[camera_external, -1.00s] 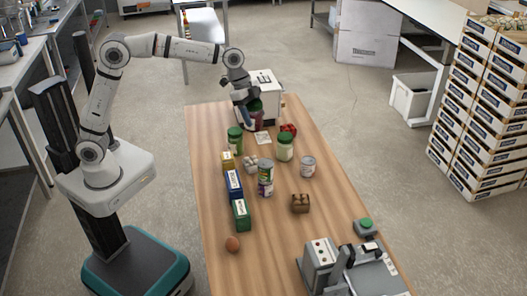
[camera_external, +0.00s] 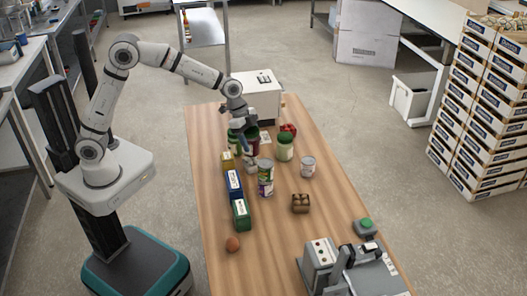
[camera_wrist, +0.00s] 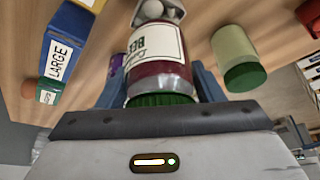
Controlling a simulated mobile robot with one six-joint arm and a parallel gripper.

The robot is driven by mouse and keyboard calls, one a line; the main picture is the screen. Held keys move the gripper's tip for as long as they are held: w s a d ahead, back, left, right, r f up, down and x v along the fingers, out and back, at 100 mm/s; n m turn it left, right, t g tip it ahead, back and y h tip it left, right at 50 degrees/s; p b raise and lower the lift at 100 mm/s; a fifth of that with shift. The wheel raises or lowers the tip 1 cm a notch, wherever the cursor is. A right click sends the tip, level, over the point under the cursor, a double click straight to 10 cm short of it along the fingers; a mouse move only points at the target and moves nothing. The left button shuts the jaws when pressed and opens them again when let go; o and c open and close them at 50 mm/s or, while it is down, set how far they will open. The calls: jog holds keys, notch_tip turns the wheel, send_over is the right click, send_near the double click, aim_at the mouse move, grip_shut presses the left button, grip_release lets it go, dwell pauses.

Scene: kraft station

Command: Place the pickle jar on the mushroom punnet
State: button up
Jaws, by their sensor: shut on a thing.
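My gripper (camera_external: 250,145) is shut on a glass jar (camera_wrist: 160,77) with dark red contents, a green lid and a white label starting "BEE". In the wrist view the blue fingers are on either side of the jar, with its lid towards the palm. A cluster of whitish round pieces (camera_external: 251,168), seemingly the mushroom punnet, is on the table just below the held jar. It also shows past the jar's far end in the wrist view (camera_wrist: 172,10). The jar partly hides it, so I cannot tell whether they touch.
A pale green jar (camera_external: 285,148) stands right of the gripper; another green-lidded jar (camera_external: 233,142) is close at left. Yellow, blue (camera_external: 234,184) and green boxes line the left side. A tall can (camera_external: 265,178) stands in front.

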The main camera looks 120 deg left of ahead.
aim_at(251, 147)
jog(key=shift+f, duration=1.55)
jog(key=shift+f, duration=0.2)
jog(key=o, duration=1.3)
jog(key=shift+o, duration=0.2)
jog(key=shift+r, duration=0.1)
